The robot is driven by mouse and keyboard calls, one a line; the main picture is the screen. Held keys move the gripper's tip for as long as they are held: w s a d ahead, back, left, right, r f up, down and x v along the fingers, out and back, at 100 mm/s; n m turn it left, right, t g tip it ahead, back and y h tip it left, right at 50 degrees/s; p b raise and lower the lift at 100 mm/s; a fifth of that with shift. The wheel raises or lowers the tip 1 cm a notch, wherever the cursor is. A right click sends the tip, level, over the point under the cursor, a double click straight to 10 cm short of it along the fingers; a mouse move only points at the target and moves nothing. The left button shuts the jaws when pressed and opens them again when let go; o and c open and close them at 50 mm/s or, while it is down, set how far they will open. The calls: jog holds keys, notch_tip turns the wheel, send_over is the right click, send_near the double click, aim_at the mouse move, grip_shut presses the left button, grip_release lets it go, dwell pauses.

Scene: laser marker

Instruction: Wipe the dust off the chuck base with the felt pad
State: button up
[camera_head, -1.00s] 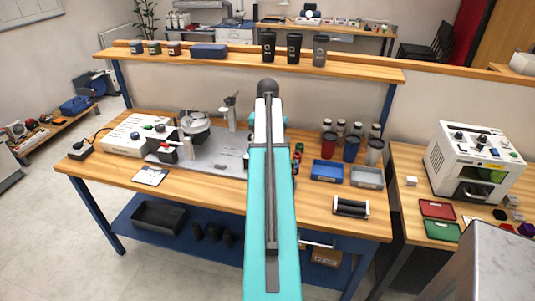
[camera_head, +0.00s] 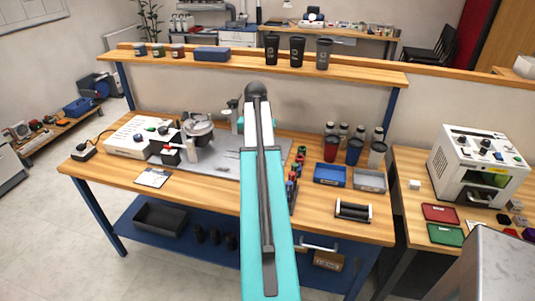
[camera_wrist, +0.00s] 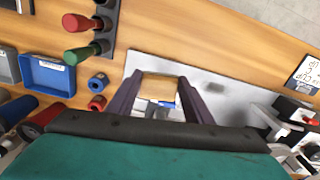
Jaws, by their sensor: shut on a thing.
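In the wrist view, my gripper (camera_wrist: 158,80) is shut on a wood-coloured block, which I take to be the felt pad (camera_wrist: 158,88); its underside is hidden. Behind it lies a pale grey plate (camera_wrist: 235,100) with a darker smudge (camera_wrist: 215,87) to the right of the fingers. In the head view, the plate (camera_head: 225,165) lies on the bench, with the round metal chuck (camera_head: 199,128) at its left part. Which part is the chuck base is not certain. My arm hides the gripper in the head view, and whether the pad touches the plate cannot be told.
A white control box (camera_head: 137,138) stands left of the plate. A rack of coloured-handled tools (camera_head: 293,185), a blue tray (camera_head: 330,174), a grey tray (camera_head: 370,180) and several tumblers stand right of my arm. A shelf (camera_head: 225,62) runs above the bench.

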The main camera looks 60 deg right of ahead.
jog(key=w+a+n, duration=0.4)
jog(key=w+a, duration=0.5)
jog(key=a, duration=0.3)
jog(key=w+a+n, duration=0.5)
jog(key=w+a, duration=0.3)
jog(key=a, duration=0.4)
jog(key=w+a+n, duration=0.1)
jog(key=a+n, duration=0.2)
jog(key=a, duration=0.7)
jog(key=w+a+n, duration=0.2)
jog(key=a+n, duration=0.1)
jog(key=a, duration=0.7)
jog(key=w+a+r+n, duration=0.1)
jog(key=w+a+n, duration=0.1)
jog(key=a, duration=0.8)
jog(key=shift+w+a+n, duration=0.2)
jog(key=shift+a+n, duration=0.15)
jog(key=shift+n, duration=0.55)
jog(key=shift+r, duration=0.1)
